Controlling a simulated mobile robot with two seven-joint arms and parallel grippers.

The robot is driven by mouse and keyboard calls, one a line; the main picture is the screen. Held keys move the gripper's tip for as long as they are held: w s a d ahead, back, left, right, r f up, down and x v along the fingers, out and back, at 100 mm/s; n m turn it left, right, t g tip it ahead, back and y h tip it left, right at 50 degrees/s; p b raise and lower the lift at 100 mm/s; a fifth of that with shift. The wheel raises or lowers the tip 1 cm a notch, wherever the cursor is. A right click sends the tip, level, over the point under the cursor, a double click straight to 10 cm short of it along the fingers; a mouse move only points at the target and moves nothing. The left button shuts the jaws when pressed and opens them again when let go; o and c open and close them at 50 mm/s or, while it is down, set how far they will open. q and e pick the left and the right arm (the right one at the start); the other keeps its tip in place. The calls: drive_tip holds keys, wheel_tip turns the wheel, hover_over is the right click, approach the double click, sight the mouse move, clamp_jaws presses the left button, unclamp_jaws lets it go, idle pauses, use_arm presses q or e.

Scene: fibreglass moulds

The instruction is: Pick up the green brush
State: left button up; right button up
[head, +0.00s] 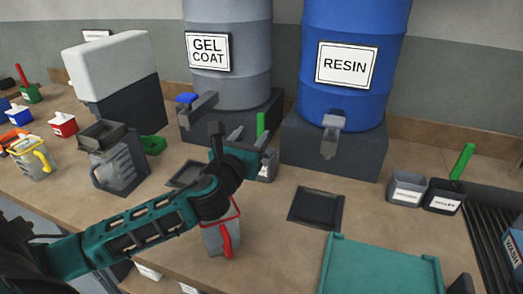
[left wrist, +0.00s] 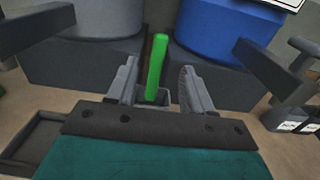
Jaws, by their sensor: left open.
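A green brush (head: 261,125) stands upright in a small grey cup (head: 265,171) in front of the drums. In the left wrist view the brush handle (left wrist: 157,62) rises between my fingers, with the cup (left wrist: 153,97) below it. My left gripper (head: 243,148) is open, its fingers on either side of the handle as seen from the wrist; I cannot tell whether they touch it. The arm hides part of the cup in the head view. A second green brush (head: 463,160) stands in a dark cup (head: 443,197) at the right. My right gripper is not in view.
The gel coat drum (head: 228,75) and blue resin drum (head: 350,90) stand on dark blocks behind, with taps jutting forward. A red-handled jug (head: 216,238) is below my arm. A dark tray (head: 316,208) and teal panel (head: 380,268) lie to the right.

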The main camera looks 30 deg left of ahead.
sight(260, 123)
use_arm(q)
drive_tip(key=x, duration=0.7)
drive_tip(key=shift+w+a+r, duration=0.1)
drive_tip(key=shift+r, duration=0.15)
clamp_jaws()
idle(0.3)
